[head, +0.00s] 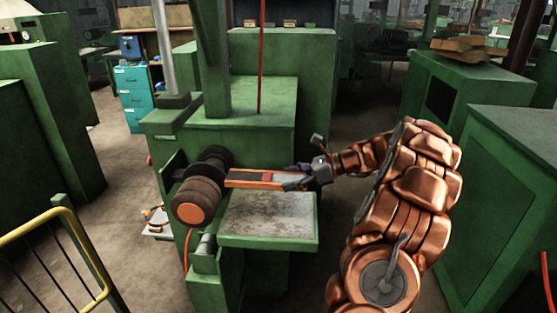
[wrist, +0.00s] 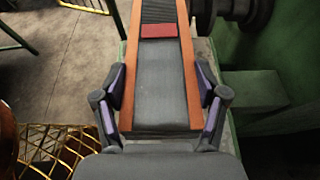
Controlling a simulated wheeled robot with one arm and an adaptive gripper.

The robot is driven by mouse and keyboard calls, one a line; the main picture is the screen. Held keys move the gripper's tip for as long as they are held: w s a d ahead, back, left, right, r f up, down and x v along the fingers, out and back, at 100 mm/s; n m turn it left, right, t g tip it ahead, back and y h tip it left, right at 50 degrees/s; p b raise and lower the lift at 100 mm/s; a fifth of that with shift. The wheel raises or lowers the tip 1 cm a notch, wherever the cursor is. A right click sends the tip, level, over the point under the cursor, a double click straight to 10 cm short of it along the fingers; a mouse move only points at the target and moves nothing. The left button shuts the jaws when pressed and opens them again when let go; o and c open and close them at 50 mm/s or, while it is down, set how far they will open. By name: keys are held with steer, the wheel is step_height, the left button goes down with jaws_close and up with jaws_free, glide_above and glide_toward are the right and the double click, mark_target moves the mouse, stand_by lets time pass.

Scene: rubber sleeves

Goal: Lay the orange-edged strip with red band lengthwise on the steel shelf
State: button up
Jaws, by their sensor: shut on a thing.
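The orange-edged strip (head: 243,177) has a grey middle, orange long edges and a red band (head: 268,178) across it. My gripper (head: 297,177) is shut on its right end in the head view. The strip reaches left from there toward a dark roller and appears held above the steel shelf (head: 265,217), which is grey, worn and green-edged. In the wrist view, the strip (wrist: 166,90) runs away from me between my gripper's fingers (wrist: 163,105), which press on both orange edges. The red band (wrist: 158,31) lies farther along it. The strip's far end is out of the wrist view.
A roller with an orange end (head: 196,205) stands left of the shelf, close to the strip's left end. The green machine (head: 250,140) rises behind. A yellow railing (head: 80,245) is at lower left, and green cabinets (head: 510,170) stand at right.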

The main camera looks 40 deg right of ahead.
steer(key=shift+s+d+f, duration=0.15)
steer(key=shift+d+f, duration=0.05)
steer(key=shift+a+f+b, duration=0.1)
steer(key=shift+f+b, duration=0.65)
steer(key=shift+b, duration=0.05)
steer(key=b, duration=0.4)
glide_above(292, 213)
steer(key=a, duration=0.1)
steer(key=f, duration=0.5)
steer(key=shift+s+f, duration=0.15)
steer(key=shift+s, duration=0.2)
steer(key=shift+f, duration=0.25)
steer(key=shift+w+d+f+b, duration=0.1)
steer(key=shift+w+d+f, duration=0.1)
steer(key=shift+f, duration=0.5)
steer(key=shift+w+d+f+b, duration=0.1)
steer(key=shift+d+f, duration=0.05)
steer(key=shift+f, duration=0.5)
steer(key=shift+w+d+f+b, duration=0.1)
steer(key=shift+w+d+f, duration=0.1)
steer(key=shift+f, duration=0.5)
steer(key=o, duration=1.2)
